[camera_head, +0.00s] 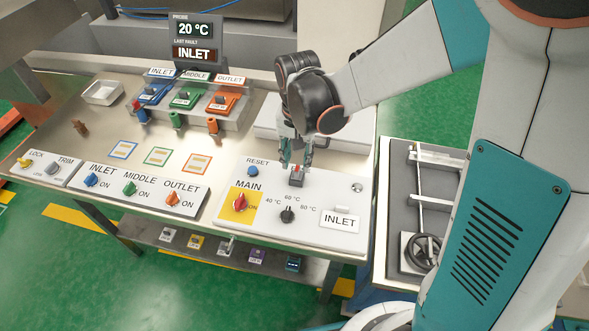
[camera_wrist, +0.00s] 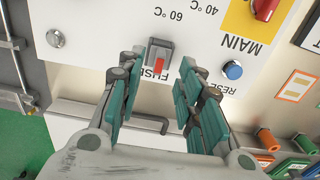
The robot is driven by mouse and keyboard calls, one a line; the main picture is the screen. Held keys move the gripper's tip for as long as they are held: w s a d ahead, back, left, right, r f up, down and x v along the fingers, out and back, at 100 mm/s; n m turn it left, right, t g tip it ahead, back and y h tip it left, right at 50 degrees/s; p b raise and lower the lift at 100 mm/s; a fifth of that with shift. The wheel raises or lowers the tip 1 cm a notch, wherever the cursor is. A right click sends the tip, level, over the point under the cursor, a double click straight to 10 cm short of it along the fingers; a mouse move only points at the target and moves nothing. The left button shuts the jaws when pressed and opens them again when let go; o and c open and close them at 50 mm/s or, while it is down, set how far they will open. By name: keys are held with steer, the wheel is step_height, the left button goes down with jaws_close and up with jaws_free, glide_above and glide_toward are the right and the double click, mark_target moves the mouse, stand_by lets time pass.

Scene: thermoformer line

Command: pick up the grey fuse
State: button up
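A grey fuse-like block (camera_head: 297,178) with a red mark stands on the white control panel (camera_head: 262,222). In the wrist view the block (camera_wrist: 159,56) sits beside the printed word FUSE, its red stripe facing me. My gripper (camera_head: 296,164) is over it, pointing down, with its fingers spread apart. In the wrist view the open gripper (camera_wrist: 157,75) has one teal-padded finger on each side of the block's line, with nothing between them. The block lies just beyond the fingertips. I cannot tell how much height separates them.
The panel has a red MAIN knob (camera_head: 239,202), a blue RESET button (camera_head: 253,171) and a black dial (camera_head: 287,215). Several small coloured blocks, including a grey one (camera_head: 167,236), lie on the lower shelf (camera_head: 200,257).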

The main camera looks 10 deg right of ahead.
mark_target(297, 169)
steer(key=f, duration=0.2)
steer(key=f+b, duration=0.1)
steer(key=f, duration=0.1)
steer(key=shift+w+d, duration=0.1)
steer(key=shift+w, duration=0.2)
steer(key=shift+f, duration=0.7)
steer(key=shift+c, duration=0.5)
jaws_close()
